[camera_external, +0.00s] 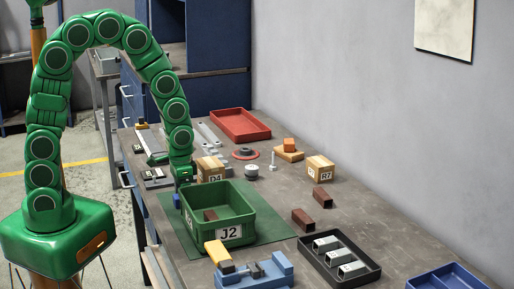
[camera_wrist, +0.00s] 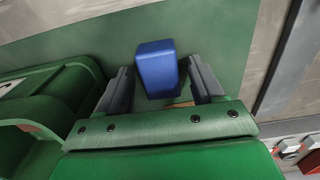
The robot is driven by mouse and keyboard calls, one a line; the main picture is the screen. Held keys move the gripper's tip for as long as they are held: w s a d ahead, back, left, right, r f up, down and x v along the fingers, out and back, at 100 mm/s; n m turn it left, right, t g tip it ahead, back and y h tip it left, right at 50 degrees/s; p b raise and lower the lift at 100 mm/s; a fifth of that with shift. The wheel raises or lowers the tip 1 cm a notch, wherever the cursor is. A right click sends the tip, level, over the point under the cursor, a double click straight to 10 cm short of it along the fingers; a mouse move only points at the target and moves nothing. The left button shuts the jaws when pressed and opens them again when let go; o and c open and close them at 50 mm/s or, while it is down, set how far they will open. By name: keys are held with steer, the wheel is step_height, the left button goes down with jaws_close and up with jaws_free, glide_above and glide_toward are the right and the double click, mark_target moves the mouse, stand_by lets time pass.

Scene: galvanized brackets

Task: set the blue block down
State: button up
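The blue block (camera_wrist: 157,70) shows in the wrist view between my two fingers, with a gap at its right side and a very narrow one at its left. In the external view a small blue patch (camera_external: 177,201), likely this block, shows at the left of the green bin, over the green mat (camera_external: 262,232). My gripper (camera_external: 183,184) is just above it, pointing down. In the wrist view my gripper (camera_wrist: 163,80) looks open around the block. Whether the block's underside touches the mat is hidden.
The green bin (camera_external: 231,232) labelled J2 stands close to my gripper and holds a brown piece. Carton D4 (camera_external: 211,168) is just behind. A blue vise (camera_external: 262,271) and yellow block (camera_external: 217,253) are in front. A black tray of brackets (camera_external: 365,276) lies to the right.

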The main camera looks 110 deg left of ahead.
step_height(320, 180, up, 12)
steer(key=shift+r, duration=0.15)
stand_by(0.7)
steer(key=shift+d, duration=0.1)
steer(key=s+d+r+m, duration=0.2)
steer(key=s+d+m, duration=0.1)
steer(key=d, duration=0.6)
steer(key=s+d+r+m+g, duration=0.1)
steer(key=s+d+r+m, duration=0.2)
steer(key=d, duration=0.6)
steer(key=s+d+r+m, duration=0.2)
steer(key=s+d, duration=0.5)
steer(key=d, duration=0.3)
steer(key=shift+r+m+g, duration=0.3)
steer(key=shift+r+m, duration=0.05)
steer(key=shift+m, duration=0.05)
steer(key=shift+o, duration=0.5)
steer(key=shift+s+d, duration=0.2)
steer(key=o, duration=0.4)
steer(key=shift+s, duration=0.15)
